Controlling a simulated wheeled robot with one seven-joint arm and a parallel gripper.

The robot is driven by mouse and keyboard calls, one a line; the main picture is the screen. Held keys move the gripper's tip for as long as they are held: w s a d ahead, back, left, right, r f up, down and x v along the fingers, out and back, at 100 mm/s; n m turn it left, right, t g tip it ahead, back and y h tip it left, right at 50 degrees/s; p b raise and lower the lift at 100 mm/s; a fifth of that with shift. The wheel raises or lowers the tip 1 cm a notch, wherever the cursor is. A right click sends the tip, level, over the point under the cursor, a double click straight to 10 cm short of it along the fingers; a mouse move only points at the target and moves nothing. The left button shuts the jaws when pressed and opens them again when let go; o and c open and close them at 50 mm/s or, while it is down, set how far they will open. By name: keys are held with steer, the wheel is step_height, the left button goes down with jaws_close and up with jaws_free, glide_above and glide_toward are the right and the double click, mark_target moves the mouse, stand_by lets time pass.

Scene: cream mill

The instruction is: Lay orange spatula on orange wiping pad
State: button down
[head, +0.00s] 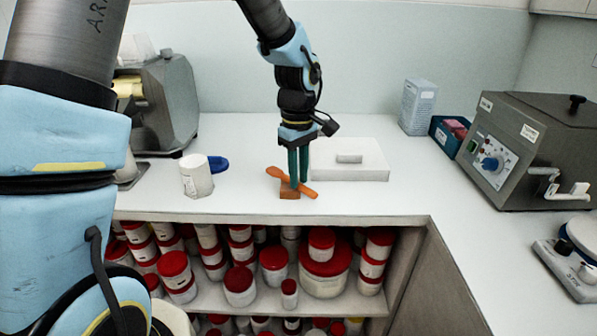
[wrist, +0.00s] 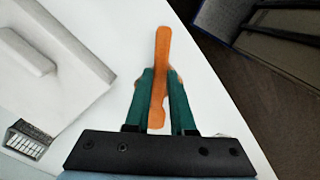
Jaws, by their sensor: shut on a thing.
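The orange spatula (head: 277,173) is between the teal fingers of my gripper (head: 297,184), near the counter's front edge. It lies slantwise, its ends sticking out on both sides of the fingers. In the wrist view the spatula (wrist: 162,50) runs lengthwise between the fingertips of my gripper (wrist: 160,82), which is shut on it. The orange-brown wiping pad (head: 289,194), a small block, is on the counter just under the spatula and fingers. I cannot tell whether the spatula touches the pad. In the wrist view the pad is mostly hidden behind the fingers and spatula.
A white slab (head: 350,172) with a small raised bar is just behind and right of my gripper. A white mug-like container (head: 196,178) stands to the left. A grey control box (head: 535,150) is at right. Shelves with red-lidded jars (head: 240,285) are below the counter edge.

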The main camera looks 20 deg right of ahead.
steer(key=c, duration=0.8)
jaws_free()
steer(key=shift+o, duration=0.2)
steer(key=shift+r, duration=0.1)
step_height(320, 180, up, 12)
steer(key=b, duration=0.2)
steer(key=w+a+f+m+t, duration=0.1)
steer(key=w+a+f, duration=0.15)
steer(key=a, duration=0.65)
steer(key=w+a+f+m, duration=0.1)
steer(key=a+f, duration=0.3)
steer(key=a, duration=0.5)
steer(key=s+a+f+m, duration=0.1)
steer(key=s+a+f, duration=0.1)
steer(key=a, duration=0.4)
steer(key=s+a+f+m, duration=0.2)
steer(key=s+a, duration=0.1)
steer(key=a, duration=0.4)
steer(key=shift+t, duration=0.4)
steer(key=shift+o, duration=0.2)
steer(key=shift+a+f, duration=0.1)
